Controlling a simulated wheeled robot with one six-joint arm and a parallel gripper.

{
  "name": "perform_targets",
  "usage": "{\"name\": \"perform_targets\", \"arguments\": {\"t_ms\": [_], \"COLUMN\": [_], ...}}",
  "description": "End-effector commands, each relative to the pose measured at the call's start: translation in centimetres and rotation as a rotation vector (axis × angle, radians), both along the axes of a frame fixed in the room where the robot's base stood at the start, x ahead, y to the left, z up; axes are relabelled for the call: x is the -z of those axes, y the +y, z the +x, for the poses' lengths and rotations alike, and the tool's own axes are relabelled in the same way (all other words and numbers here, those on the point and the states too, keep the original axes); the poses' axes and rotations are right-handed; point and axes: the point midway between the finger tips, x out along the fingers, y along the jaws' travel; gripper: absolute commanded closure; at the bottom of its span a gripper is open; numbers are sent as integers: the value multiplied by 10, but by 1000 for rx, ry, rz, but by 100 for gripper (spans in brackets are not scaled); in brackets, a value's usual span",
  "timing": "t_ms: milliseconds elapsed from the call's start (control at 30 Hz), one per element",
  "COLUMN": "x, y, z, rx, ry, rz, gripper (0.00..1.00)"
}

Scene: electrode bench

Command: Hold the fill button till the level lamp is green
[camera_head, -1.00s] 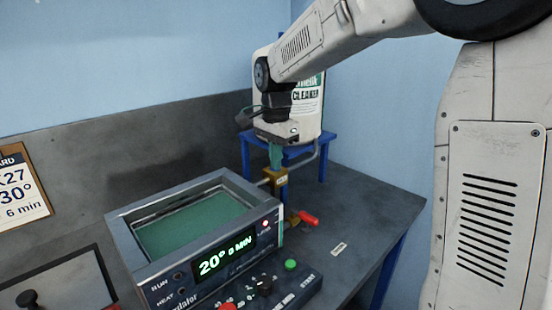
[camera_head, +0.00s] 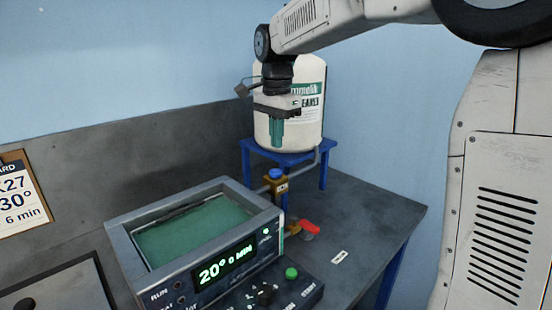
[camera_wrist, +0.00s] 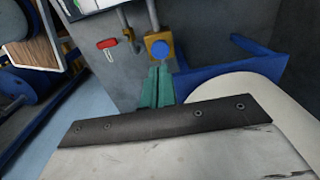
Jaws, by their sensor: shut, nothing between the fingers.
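The blue fill button (camera_head: 276,173) tops a brass block on the pipe behind the bath, and it shows uncovered. In the wrist view the button (camera_wrist: 161,50) lies just beyond my fingertips. My gripper (camera_head: 277,143) is shut and empty, its teal fingers pointing down above the button with a clear gap. The level lamp (camera_head: 266,231) on the bath's front panel glows pale green. The bath (camera_head: 120,240) holds green liquid close under its rim. The display (camera_head: 224,266) reads 20° and 0 min.
A white cleaner canister (camera_head: 312,125) stands on a blue stand (camera_head: 324,160) behind my gripper. A red valve handle (camera_head: 311,227) sticks out beside the bath. A green button (camera_head: 291,273) and a black knob (camera_head: 266,295) sit in front. The bench to the right is mostly clear.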

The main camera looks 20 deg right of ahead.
Motion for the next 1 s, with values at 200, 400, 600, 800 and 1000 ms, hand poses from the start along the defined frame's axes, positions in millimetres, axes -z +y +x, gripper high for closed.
{"name": "perform_targets", "arguments": {"t_ms": [200,400,600,800,1000], "x": [-43,-59,-61,-60,-60], "y": [0,0,0,0,0], "z": [0,0,0,0,0], "rx": [0,0,0,0,0], "ry": [-5,-5,-5,-5,-5], "rz": [0,0,0,0,0], "gripper": [100,100,100,100,100]}}
